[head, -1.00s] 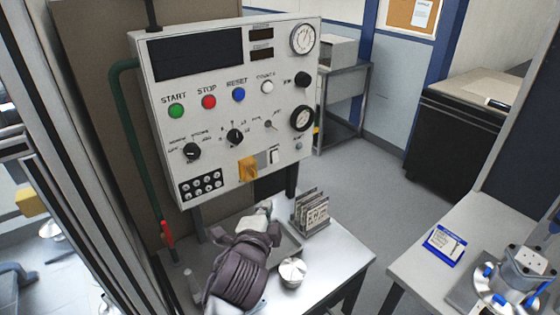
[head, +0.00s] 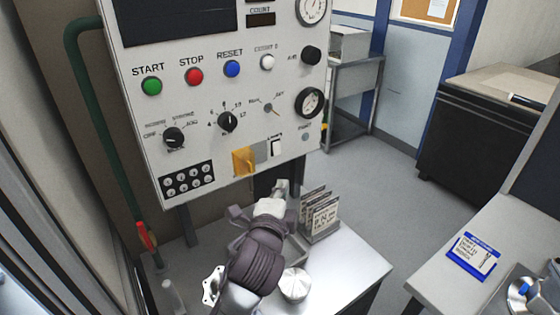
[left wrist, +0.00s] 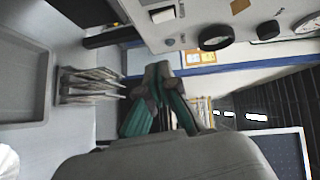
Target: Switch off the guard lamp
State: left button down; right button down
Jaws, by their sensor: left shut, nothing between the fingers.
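The control panel (head: 205,185) stands upright over the bench. A white rocker switch (head: 276,147) sits low on its right side, under a small label too blurred to read surely; it also shows at the top of the left wrist view (left wrist: 163,15). I cannot tell which way the rocker is tipped. A yellow flap (head: 244,161) is left of it. My left gripper (head: 281,187) is shut and empty, below the panel's lower edge and under the rocker, apart from it. Its closed fingertips show in the left wrist view (left wrist: 158,72). My right gripper is not in view.
Green (head: 152,86), red (head: 194,76) and blue (head: 232,69) buttons and black knobs (head: 227,122) crowd the panel. A rack of cards (head: 319,213) stands right of my left gripper, with a round metal part (head: 294,284) nearby on the bench (head: 350,262).

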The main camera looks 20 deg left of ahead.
pick_arm(q)
jog(key=p, duration=0.3)
send_near(277, 148)
jog(key=w+d+f, duration=0.2)
jog(key=w+d, duration=0.2)
jog(key=w+a, duration=0.1)
jog(key=w+a+f+p, duration=0.1)
jog(key=w+a, duration=0.1)
jog(key=shift+a+p, duration=0.3)
jog(key=shift+a, duration=0.05)
jog(key=shift+w, duration=0.1)
jog(key=shift+d, duration=0.1)
